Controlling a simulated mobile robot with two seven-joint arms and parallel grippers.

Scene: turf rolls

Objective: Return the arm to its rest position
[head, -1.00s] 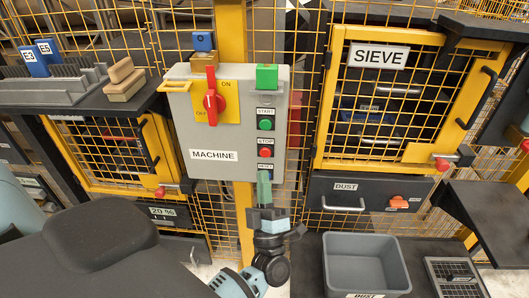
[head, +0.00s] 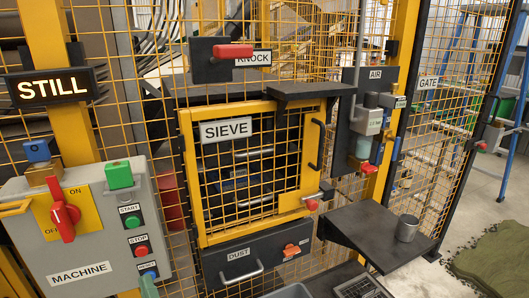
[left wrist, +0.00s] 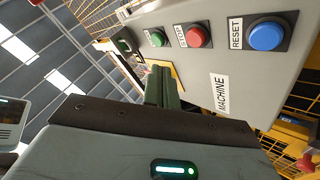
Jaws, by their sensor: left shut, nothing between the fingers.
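My left gripper (head: 148,286) shows only by its green fingertips at the bottom of the head view, just below the grey machine panel's (head: 82,245) button column. In the left wrist view, the left gripper (left wrist: 163,84) has its green fingers together with nothing between them. They point toward the machine panel (left wrist: 225,65). The blue reset button (left wrist: 267,36) lies to the right of the fingers there, apart from them. The red stop button (left wrist: 196,37) is beside it. The rest of my left arm is hidden in the head view. My right gripper is not in view.
A yellow-framed sieve door (head: 250,170) stands right of the panel, above the dust drawer (head: 258,262). A dark shelf (head: 372,232) with a grey cup (head: 407,228) juts out on the right. Open floor (head: 480,200) lies by the gate, with a green turf piece (head: 495,258) on it.

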